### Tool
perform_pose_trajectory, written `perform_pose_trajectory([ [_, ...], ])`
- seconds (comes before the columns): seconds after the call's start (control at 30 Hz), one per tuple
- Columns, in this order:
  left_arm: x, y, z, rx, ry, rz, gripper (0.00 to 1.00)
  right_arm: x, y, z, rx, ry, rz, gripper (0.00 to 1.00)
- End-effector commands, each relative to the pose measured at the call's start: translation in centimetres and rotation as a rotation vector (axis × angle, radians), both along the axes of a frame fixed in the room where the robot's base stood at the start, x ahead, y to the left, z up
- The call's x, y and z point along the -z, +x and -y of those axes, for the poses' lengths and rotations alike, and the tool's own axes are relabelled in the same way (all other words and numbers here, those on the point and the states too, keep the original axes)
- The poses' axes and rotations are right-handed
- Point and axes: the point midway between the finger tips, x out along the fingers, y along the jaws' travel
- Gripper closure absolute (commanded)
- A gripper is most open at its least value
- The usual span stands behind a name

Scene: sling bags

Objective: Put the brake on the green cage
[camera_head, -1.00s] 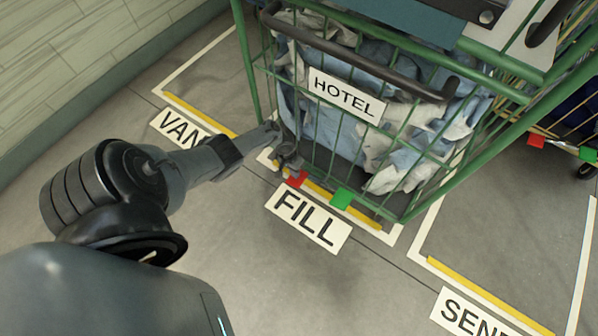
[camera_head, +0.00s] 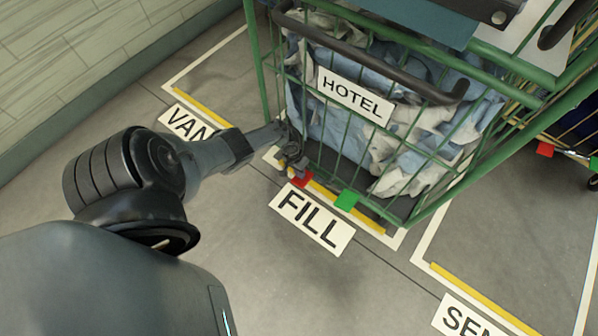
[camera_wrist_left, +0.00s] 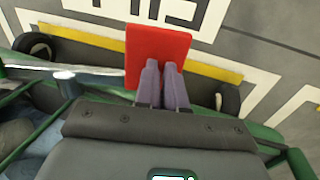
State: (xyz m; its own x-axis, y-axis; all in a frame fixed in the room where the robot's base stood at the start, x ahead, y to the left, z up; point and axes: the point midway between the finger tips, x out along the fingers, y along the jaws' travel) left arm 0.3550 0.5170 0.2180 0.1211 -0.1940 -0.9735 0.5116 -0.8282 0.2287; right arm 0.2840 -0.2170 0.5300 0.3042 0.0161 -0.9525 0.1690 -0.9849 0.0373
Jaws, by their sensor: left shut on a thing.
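The green cage (camera_head: 400,207) stands in the FILL bay, loaded with pale blue and white laundry and bearing a HOTEL sign (camera_head: 355,94). At its foot are a red pedal (camera_head: 301,180) on the left and a green pedal (camera_head: 346,199) on the right. My left gripper (camera_head: 294,170) is low at the cage's near left corner, at the red pedal. In the left wrist view, its purple fingers (camera_wrist_left: 163,72) are close together, shut on the red pedal (camera_wrist_left: 158,42), whose far part shows beyond them. My right gripper is out of view.
The FILL floor label (camera_head: 312,219) lies in front of the cage. Black wheels (camera_wrist_left: 32,47) show beside the pedal. Another cage with a red pedal (camera_head: 545,149) stands at right. A tiled wall (camera_head: 60,70) runs along the left; the near floor is clear.

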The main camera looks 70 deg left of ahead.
Motion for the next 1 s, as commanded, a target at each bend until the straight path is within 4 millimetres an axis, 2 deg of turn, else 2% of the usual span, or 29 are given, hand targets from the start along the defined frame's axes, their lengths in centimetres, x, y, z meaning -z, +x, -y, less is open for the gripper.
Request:
perform_pose_trajectory([
  [0.07,0.4,-0.5,0.1,-0.007,0.003,-0.01,1.0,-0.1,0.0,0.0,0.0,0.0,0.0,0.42],
  [0.27,-1.3,-0.7,-0.3,-0.005,0.004,-0.01,1.0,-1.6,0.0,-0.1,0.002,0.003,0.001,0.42],
  [0.47,-4.2,-0.7,-0.9,-0.001,0.002,-0.004,1.0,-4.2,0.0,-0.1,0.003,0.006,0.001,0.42],
  [0.8,-10.3,-1.6,-2.5,0.002,0.003,-0.001,1.0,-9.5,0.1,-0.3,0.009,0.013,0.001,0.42],
  [1.0,-12.7,-2.1,-3.3,0.001,0.003,-0.001,1.0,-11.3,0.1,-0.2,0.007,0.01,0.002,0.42],
])
